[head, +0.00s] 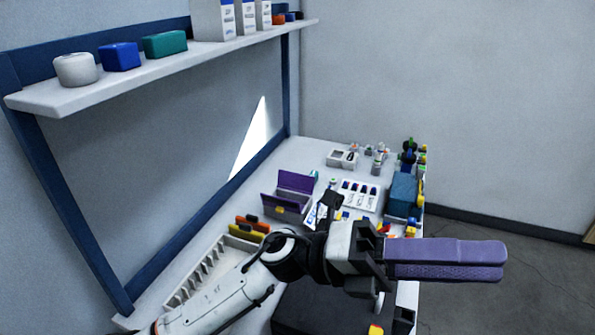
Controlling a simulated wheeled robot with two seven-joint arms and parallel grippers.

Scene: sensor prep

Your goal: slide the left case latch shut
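My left gripper (500,262) reaches in from the left and points right, over the near right part of the workbench. Two long purple parts, one smooth and one textured, lie close together at its end; from this angle I cannot tell whether they are apart or shut. A dark flat case (312,304) lies at the front of the bench, partly hidden under my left arm. A small yellow and red piece (375,330) shows at its front edge, possibly a latch; its position is not readable. The left latch is not clearly visible. My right gripper is not in view.
A white slotted rack (205,272) is at left. A white tray (345,196) and a teal box (402,192) stand behind my gripper. A shelf (150,78) overhangs the bench's back.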

